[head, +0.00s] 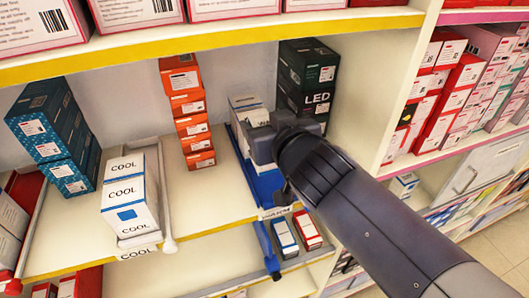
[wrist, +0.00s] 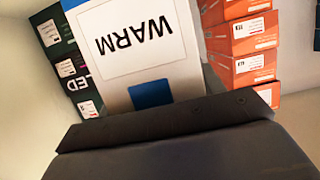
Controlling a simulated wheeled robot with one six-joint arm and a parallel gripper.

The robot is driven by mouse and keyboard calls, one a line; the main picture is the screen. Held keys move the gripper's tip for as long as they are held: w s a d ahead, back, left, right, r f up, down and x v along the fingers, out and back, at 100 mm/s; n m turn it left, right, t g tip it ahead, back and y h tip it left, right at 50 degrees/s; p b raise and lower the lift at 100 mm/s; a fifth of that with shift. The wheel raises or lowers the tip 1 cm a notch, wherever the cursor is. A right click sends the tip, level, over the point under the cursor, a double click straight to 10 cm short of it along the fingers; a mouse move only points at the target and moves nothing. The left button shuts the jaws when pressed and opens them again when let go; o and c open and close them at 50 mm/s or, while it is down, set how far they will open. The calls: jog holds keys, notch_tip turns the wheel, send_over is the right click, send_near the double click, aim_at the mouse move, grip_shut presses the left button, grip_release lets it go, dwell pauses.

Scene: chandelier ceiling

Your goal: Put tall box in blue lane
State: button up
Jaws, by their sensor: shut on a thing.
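The tall box is white with a blue stripe and reads WARM, seen upside down in the wrist view (wrist: 135,45). In the head view its pale top (head: 245,103) shows behind my gripper (head: 262,143). My gripper, a dark bar in the wrist view (wrist: 165,118), is shut on the box's near side. The blue lane (head: 268,188) is a blue-edged tray on the middle shelf, under and in front of my gripper. The box stands over or in its back part. My gripper and arm hide the box's base, so I cannot tell whether it touches the lane floor.
A white lane (head: 158,190) at the left holds white COOL boxes (head: 128,200). An orange box stack (head: 190,115) stands left of the blue lane, and dark green LED boxes (head: 308,75) stand right behind it. The yellow-edged upper shelf (head: 215,42) hangs above.

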jog(key=shift+f+b, duration=1.75)
jog(key=shift+f, duration=0.9)
jog(key=shift+f, duration=0.25)
jog(key=o, duration=1)
jog(key=shift+o, duration=0.2)
jog(key=shift+r, duration=0.15)
